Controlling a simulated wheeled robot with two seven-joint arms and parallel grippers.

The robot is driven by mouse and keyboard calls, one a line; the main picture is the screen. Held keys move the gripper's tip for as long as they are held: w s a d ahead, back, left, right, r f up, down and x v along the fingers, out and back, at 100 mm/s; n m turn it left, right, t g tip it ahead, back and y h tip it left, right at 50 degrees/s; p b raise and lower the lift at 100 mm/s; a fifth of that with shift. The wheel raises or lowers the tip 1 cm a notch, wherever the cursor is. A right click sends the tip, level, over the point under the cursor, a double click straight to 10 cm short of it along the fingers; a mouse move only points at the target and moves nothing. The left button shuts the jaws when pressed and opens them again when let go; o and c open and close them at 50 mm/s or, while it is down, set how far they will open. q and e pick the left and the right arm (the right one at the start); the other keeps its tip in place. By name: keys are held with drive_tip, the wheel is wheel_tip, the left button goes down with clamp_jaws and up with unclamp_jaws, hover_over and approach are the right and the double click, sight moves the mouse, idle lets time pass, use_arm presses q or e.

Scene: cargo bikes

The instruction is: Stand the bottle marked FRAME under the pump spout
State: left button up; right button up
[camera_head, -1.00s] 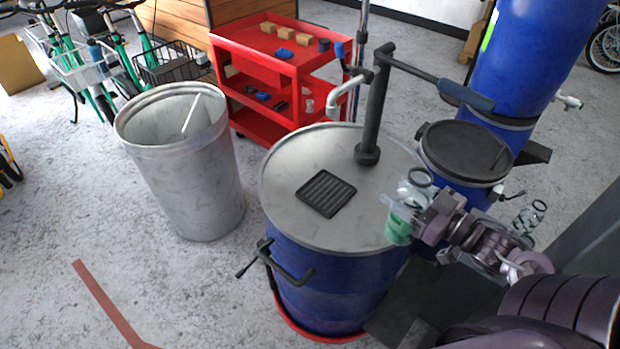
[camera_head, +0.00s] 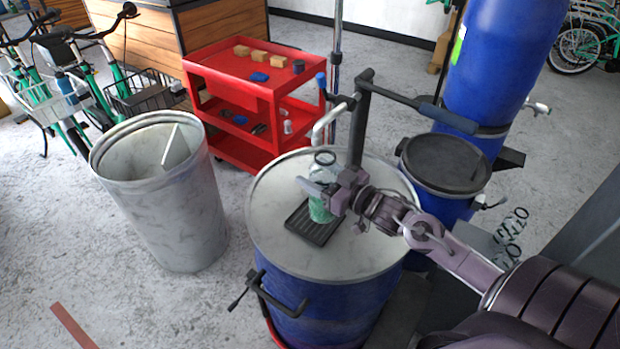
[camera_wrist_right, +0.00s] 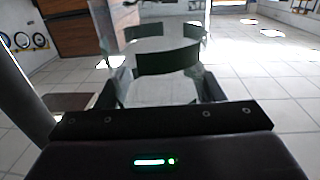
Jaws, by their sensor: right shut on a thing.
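My right gripper (camera_head: 328,192) is shut on a clear bottle (camera_head: 322,172) with a green lower part and a dark ring at its top. The bottle is upright, over or on the black slotted grate (camera_head: 312,229) on the drum lid; I cannot tell whether it touches. The pale pump spout (camera_head: 328,122) hangs just behind and above the bottle in this view. In the right wrist view the clear bottle (camera_wrist_right: 163,44) fills the space between the fingers. The mark on the bottle is not readable. My left gripper is not in view.
The blue drum (camera_head: 330,305) has a grey lid (camera_head: 275,190) and a dark pump post (camera_head: 357,130) near the bottle. An open grey bin (camera_head: 165,210) stands at the left. A red cart (camera_head: 225,75) stands behind. A black-lidded blue container (camera_head: 445,165) is at the right.

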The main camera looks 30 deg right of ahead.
drive_tip(key=shift+x, duration=1.1)
drive_tip(key=shift+f+p, duration=0.5)
drive_tip(key=shift+f, duration=1.2)
drive_tip(key=shift+f, duration=0.2)
drive_tip(key=o, duration=1.1)
drive_tip(key=shift+c, duration=0.2)
